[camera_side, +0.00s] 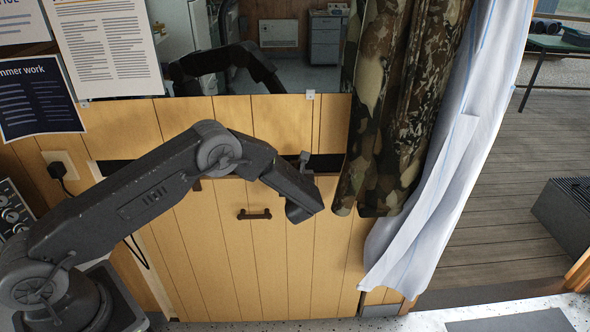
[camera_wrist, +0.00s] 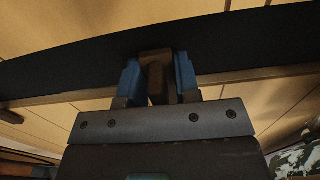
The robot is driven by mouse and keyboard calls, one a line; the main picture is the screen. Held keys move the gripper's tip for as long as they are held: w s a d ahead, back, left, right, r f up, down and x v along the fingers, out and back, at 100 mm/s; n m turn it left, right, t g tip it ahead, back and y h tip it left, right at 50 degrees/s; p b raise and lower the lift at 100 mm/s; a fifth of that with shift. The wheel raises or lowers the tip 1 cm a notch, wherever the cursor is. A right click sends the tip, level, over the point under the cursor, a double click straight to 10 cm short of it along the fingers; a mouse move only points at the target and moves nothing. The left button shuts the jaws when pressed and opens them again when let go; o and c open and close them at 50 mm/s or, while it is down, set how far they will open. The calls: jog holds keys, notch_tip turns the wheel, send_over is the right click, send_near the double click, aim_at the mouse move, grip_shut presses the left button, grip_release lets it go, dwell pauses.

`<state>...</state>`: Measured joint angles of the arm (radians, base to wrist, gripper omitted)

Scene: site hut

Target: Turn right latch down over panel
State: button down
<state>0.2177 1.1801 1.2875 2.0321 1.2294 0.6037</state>
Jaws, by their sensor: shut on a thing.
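The wooden panel (camera_side: 268,265) with a dark handle (camera_side: 254,214) stands upright below a dark gap (camera_side: 328,164) in the plank wall. The left latch (camera_side: 196,185) is a small dark piece pointing down over the panel's top edge. My gripper (camera_side: 304,161) is at the panel's top right. In the wrist view, my gripper (camera_wrist: 158,80) has its blue-padded fingers shut on the brown right latch (camera_wrist: 155,66), one on each side. This latch stands up across the dark gap. My wrist hides its lower part; in the side view my arm largely covers it.
A camouflage curtain (camera_side: 388,110) and a pale curtain (camera_side: 440,165) hang close to the right of my gripper. A mirror (camera_side: 310,75) is above the gap. A plugged socket (camera_side: 60,168) is at the left. The space before the panel's lower part is clear.

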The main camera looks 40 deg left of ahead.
jog(key=c, duration=1.2)
grip_release()
jog(key=v, duration=1.4)
jog(key=shift+a+r, duration=0.1)
jog(key=s+a+r+n+g+h, duration=0.1)
jog(key=s+a+r+n+g, duration=0.35)
jog(key=s+r+n, duration=0.3)
jog(key=s+a+r+n+g+h, duration=0.2)
jog(key=s+a+r+n+g, duration=0.2)
jog(key=s+r+n+g, duration=0.3)
jog(key=s+d+r+n+t+h, duration=0.1)
jog(key=s+d+r+n+h, duration=0.1)
jog(key=s+r+n+h, duration=0.1)
jog(key=s+d+r+n+t+h, duration=0.2)
jog(key=s+r+n+h, duration=0.1)
jog(key=s+n, duration=0.2)
jog(key=s+d+r+n+t+h, duration=0.1)
jog(key=s+d+r+n+h, duration=0.2)
jog(key=s, duration=0.5)
jog(key=shift+d+n+h, duration=0.1)
jog(key=shift+n+h, duration=0.3)
jog(key=shift+n, duration=0.45)
